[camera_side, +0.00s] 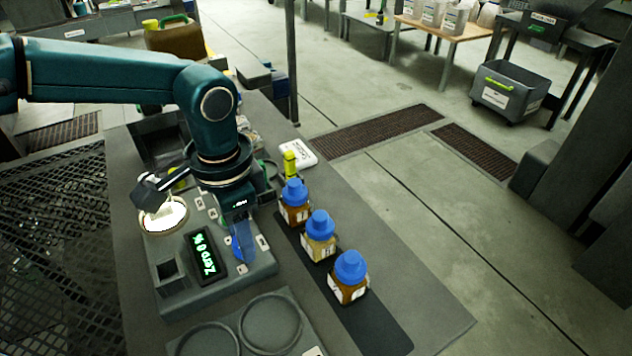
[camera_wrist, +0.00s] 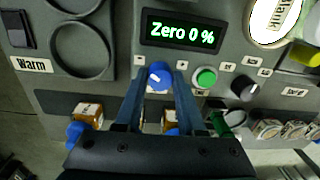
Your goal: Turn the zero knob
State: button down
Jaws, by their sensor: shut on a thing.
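The zero knob (camera_wrist: 158,74) is a blue round knob with a white pointer mark, on the front of a grey instrument panel. My gripper (camera_wrist: 159,82) has its two blue fingers closed around it, one on each side, in the wrist view. In the side view my gripper (camera_side: 241,242) reaches down to the panel beside the display and the knob is hidden. The display (camera_wrist: 181,33) reads "Zero 0 %" in glowing text; it also shows in the side view (camera_side: 206,256). A minus label is left of the knob and a plus label is right of it.
A green button (camera_wrist: 205,77) and a dark knob (camera_wrist: 244,88) sit right of the zero knob in the wrist view. Blue-capped bottles (camera_side: 320,246) stand in a row beside the panel. Round wells (camera_side: 270,322) lie in front. A white dish (camera_side: 163,216) stands behind the display.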

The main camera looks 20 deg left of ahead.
jog(key=shift+r, duration=0.1)
dwell(0.4)
jog(key=c, duration=0.8)
grip_release()
jog(key=shift+s+d+r, duration=0.1)
jog(key=shift+r, duration=2.45)
